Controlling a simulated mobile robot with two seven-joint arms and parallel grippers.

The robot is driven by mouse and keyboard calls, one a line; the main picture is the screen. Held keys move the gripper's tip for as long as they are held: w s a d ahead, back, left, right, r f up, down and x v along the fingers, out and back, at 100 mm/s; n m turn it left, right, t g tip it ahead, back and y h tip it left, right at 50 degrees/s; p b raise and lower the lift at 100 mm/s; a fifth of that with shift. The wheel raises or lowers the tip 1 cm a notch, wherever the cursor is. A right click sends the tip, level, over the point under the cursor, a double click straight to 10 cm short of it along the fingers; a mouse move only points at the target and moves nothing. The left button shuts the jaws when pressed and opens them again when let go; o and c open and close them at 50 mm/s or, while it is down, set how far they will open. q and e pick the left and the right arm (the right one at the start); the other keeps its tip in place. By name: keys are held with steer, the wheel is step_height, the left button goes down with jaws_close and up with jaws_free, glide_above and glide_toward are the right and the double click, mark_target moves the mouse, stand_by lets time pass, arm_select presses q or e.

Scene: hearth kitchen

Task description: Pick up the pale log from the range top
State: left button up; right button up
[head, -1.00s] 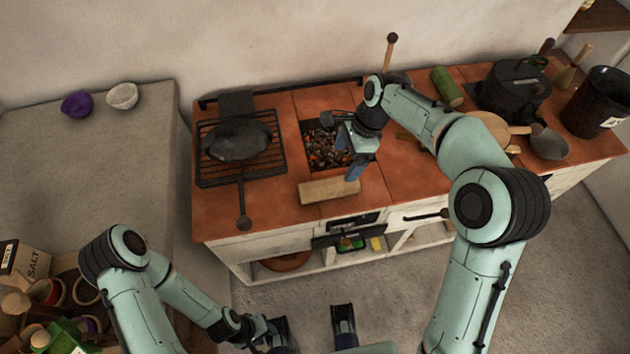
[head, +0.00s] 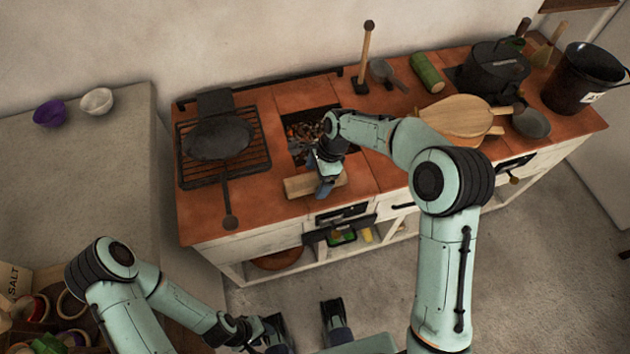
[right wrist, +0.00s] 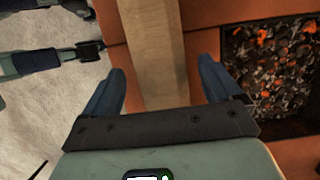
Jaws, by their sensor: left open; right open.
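The pale log (head: 299,186) lies on the range top (head: 262,206) along its front edge, just in front of the ember pit. In the right wrist view the log (right wrist: 153,50) runs between the two blue fingers of my right gripper (right wrist: 163,88), with a gap on either side. In the head view my right gripper (head: 325,186) is over the log's right part and hides some of it. It is open. My left gripper (head: 305,325) is open and empty, low over the floor at the bottom of the picture.
The pit of glowing embers (head: 304,125) is right behind the log. A pan (head: 219,139) sits on a grill rack (head: 182,170) to the left. A wooden board (head: 457,113), green cylinder (head: 427,73), black pot (head: 493,68) and bucket (head: 580,82) stand to the right.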

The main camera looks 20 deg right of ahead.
steer(key=shift+f, duration=0.25)
steer(key=shift+r, duration=0.1)
steer(key=c, duration=1.4)
steer(key=shift+o, duration=0.2)
